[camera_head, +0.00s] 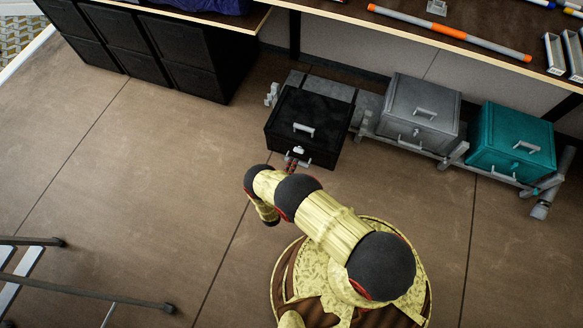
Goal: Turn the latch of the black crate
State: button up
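The black crate (318,108) stands on the floor at the centre top, lid closed, with a pale handle (304,129) on the lid. A small pale latch (299,150) shows on its front face, above a pale front handle. Its exact angle is too small to tell. My arm reaches up from the lower right to the crate's front. My gripper (292,161) is small and dark at the front face, just below the latch, close to the front handle. Whether it touches either, and whether its fingers are open or shut, I cannot tell.
A grey crate (424,102) and a teal crate (512,138) stand to the right along a low grey rail. A workbench (470,45) with an orange-and-grey spar (450,30) runs above them. Dark cabinets (150,50) stand upper left. A metal frame (90,292) is lower left. The middle floor is clear.

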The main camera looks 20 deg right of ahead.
aim_at(299, 150)
jog(key=shift+x, duration=3.2)
jog(key=shift+s, duration=0.1)
grip_shut()
